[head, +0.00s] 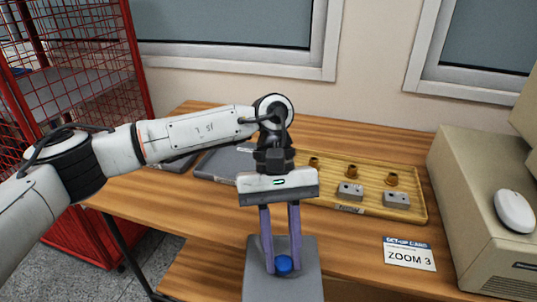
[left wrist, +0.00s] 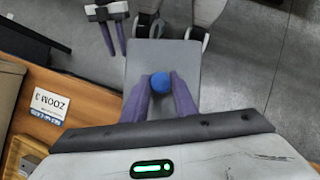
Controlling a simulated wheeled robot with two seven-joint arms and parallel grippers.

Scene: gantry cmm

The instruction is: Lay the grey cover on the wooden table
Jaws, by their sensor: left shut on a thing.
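My left gripper (head: 283,268) is shut on the blue knob (head: 284,264) of the grey cover (head: 262,284), a flat rectangular plate. In the head view the cover hangs at the bottom middle, its lower part cut off by the frame. In the left wrist view the cover (left wrist: 183,62) is beside the wooden table's edge, with floor showing past it, and the fingers flank the knob (left wrist: 160,82). The wooden table (head: 350,238) lies behind the cover. My right gripper (left wrist: 113,38) shows only in the left wrist view, its fingers apart and empty.
A yellow wooden tray (head: 412,214) with brass cylinders and metal blocks stands on the table. A flat grey piece (head: 222,163) lies left of it. A "ZOOM 3" card (head: 409,254) and a beige machine (head: 470,190) are at right. A red mesh cage (head: 80,95) stands left.

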